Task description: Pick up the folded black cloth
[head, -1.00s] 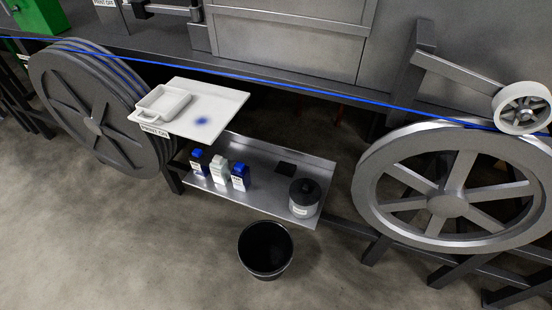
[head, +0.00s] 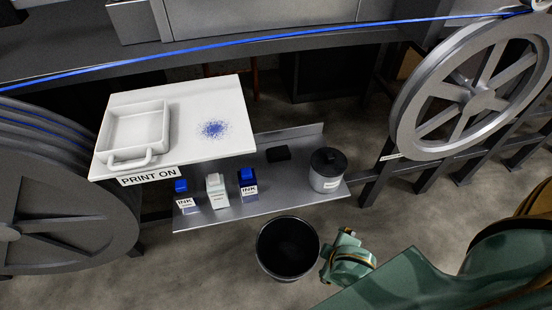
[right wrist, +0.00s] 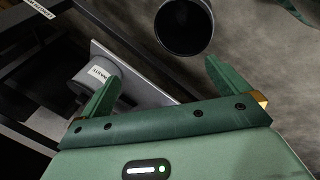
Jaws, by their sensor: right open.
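The folded black cloth (head: 278,153) is a small dark flat piece on the metal shelf (head: 222,219), between the blue-capped ink bottles and the lidded canister. My right gripper (right wrist: 164,82) is open and empty, its two green fingers spread wide in the right wrist view. In the head view my right arm comes in from the lower right, beside the black bin and well short of the cloth. The cloth cannot be made out in the right wrist view. My left gripper does not show.
The waste canister (head: 327,170) stands at the shelf's right end; it also shows in the right wrist view (right wrist: 98,77). Ink bottles (head: 249,185) and a white bottle (head: 216,191) stand left. A white board (head: 184,110) overhangs the shelf. The black bin (head: 287,248) stands in front.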

